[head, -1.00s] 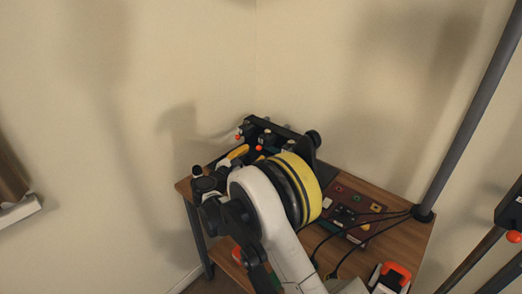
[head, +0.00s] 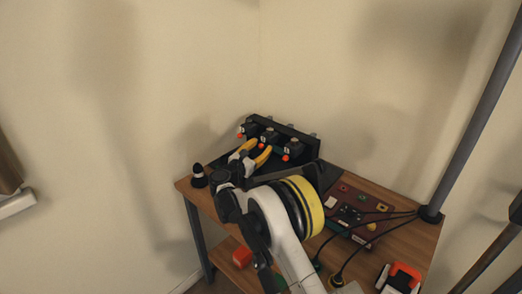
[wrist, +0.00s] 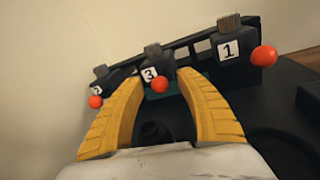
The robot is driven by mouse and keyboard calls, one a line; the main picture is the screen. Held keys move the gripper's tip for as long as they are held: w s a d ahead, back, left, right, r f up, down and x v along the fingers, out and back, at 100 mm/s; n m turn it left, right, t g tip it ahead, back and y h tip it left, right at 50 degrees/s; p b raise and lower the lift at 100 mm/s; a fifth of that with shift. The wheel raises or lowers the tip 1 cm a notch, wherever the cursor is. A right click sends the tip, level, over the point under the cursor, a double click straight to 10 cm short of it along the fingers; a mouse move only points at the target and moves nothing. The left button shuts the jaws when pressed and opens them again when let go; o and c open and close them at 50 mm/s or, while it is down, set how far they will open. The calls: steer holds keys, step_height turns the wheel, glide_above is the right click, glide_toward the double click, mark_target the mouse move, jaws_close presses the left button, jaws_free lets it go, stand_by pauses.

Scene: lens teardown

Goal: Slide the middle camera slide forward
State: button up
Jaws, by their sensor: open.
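The middle camera slide (head: 268,135) is a dark block with an orange-red ball knob on a black rack. In the wrist view, the middle slide (wrist: 152,60) carries a white label reading 3. Its red knob (wrist: 159,85) appears between my fingertips. My gripper (head: 258,148) has two yellow fingers spread open, pointing at the middle slide. It also shows in the wrist view (wrist: 160,80), with nothing held. I cannot tell whether a finger touches the knob.
Slide 2 (wrist: 98,82) is on the left and slide 1 (wrist: 233,45) on the right, each with a red knob. A dark red panel with cables (head: 352,212) lies on the wooden table (head: 400,245). A black-and-white cone-like piece (head: 198,176) stands at the left edge.

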steer(key=shift+w, duration=0.1)
jaws_close()
steer(key=w+a+v, duration=0.1)
steer(key=a+v, duration=0.1)
steer(key=v, duration=1)
steer(key=shift+f, duration=0.1)
jaws_free()
steer(key=v, duration=1.2)
